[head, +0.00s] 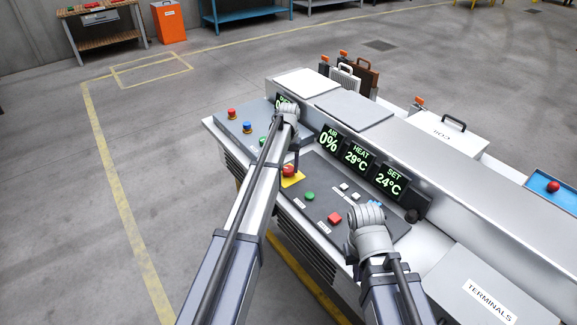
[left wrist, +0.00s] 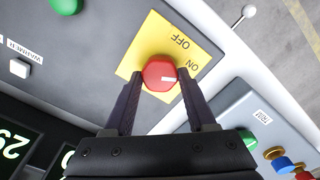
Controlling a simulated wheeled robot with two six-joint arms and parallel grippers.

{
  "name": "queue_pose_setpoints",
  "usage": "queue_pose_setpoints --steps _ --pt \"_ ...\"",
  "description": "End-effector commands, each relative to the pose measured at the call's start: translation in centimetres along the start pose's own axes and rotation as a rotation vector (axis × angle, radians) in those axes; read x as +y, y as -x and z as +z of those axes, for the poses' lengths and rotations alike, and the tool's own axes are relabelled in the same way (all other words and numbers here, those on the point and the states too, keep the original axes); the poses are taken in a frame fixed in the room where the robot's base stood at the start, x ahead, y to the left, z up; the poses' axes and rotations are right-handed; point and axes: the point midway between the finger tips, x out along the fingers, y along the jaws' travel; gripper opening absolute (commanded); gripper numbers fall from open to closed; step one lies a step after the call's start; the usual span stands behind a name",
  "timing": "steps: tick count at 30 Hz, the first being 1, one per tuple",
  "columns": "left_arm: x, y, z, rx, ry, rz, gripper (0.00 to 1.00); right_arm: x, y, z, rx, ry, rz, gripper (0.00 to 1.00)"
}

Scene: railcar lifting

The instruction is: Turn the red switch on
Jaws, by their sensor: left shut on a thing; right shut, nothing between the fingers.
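The red switch (left wrist: 157,72) is a round red knob on a yellow plate (left wrist: 205,52) lettered ON and OFF. A white mark on the knob points right in the left wrist view, below the ON lettering. In the head view the knob (head: 288,170) and yellow plate (head: 294,181) sit at the left end of the dark control panel. My left gripper (left wrist: 160,76) is shut on the knob, one finger on each side. My right gripper (head: 352,254) is shut and empty at the panel's front right; the wrist partly hides its fingers.
Near the switch are a green button (head: 309,196), a red square button (head: 334,218) and white buttons (head: 344,186). Displays behind read AIR 0% (head: 328,141), HEAT 29°C (head: 356,156) and SET 24°C (head: 389,180). Another panel (head: 235,125) with coloured buttons lies left. Floor at left is clear.

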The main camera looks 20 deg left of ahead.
Motion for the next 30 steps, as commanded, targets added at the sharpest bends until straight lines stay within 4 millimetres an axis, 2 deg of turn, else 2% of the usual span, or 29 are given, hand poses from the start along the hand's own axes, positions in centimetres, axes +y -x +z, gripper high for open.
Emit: queue_pose_setpoints --steps 10,11,18,30 --pt "0.0 0.0 0.01 0.0 -0.006 0.0 0.01 0.0 0.0 0.0 0.0 0.0 0.0 0.0" --pt "0.0 0.0 0.01 0.0 -0.005 0.0 0.57 0.0 0.0 0.0 0.0 0.0 0.0 0.0" --pt "0.0 0.0 0.0 0.0 -0.004 0.0 0.84 0.0 0.0 0.0 0.0 0.0 0.0 0.0" --pt "0.0 0.37 0.0 0.0 -0.003 0.0 0.86 0.04 0.37 0.02 0.0 0.0 0.0 0.0"
